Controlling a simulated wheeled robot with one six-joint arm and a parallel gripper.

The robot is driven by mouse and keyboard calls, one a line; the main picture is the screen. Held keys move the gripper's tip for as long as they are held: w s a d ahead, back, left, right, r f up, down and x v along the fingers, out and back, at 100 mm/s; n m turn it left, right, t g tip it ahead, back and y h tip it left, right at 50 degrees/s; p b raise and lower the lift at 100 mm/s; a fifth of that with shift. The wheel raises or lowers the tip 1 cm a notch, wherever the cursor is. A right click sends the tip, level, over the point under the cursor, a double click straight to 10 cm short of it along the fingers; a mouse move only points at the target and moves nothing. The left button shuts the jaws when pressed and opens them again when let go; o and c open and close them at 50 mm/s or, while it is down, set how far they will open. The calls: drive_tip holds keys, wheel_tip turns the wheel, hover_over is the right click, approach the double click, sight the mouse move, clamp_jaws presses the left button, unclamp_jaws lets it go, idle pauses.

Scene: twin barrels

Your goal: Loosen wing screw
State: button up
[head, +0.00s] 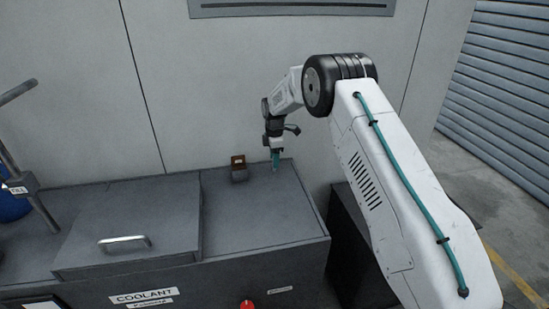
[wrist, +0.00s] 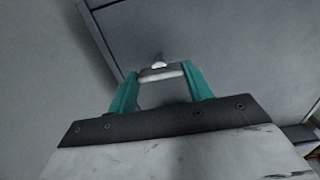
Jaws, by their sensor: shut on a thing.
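My gripper (head: 276,160) points down at the back right of the grey coolant tank's top (head: 255,215). In the wrist view its two teal fingers are shut on a small pale metal piece, which looks like the wing screw (wrist: 160,74). The piece spans the gap between the fingertips, with a small bright rounded part just beyond it. In the head view the screw cannot be made out at the fingertips.
A small dark block with a brown top (head: 238,168) stands just left of my gripper. A lid with a metal handle (head: 124,243) lies further left. A red knob (head: 247,304) is on the tank front. The wall is close behind.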

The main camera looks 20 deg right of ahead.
drive_tip(key=shift+a+f, duration=0.1)
idle(0.4)
drive_tip(key=o, duration=1)
wheel_tip(320, 180, up, 8)
drive_tip(key=shift+f, duration=0.1)
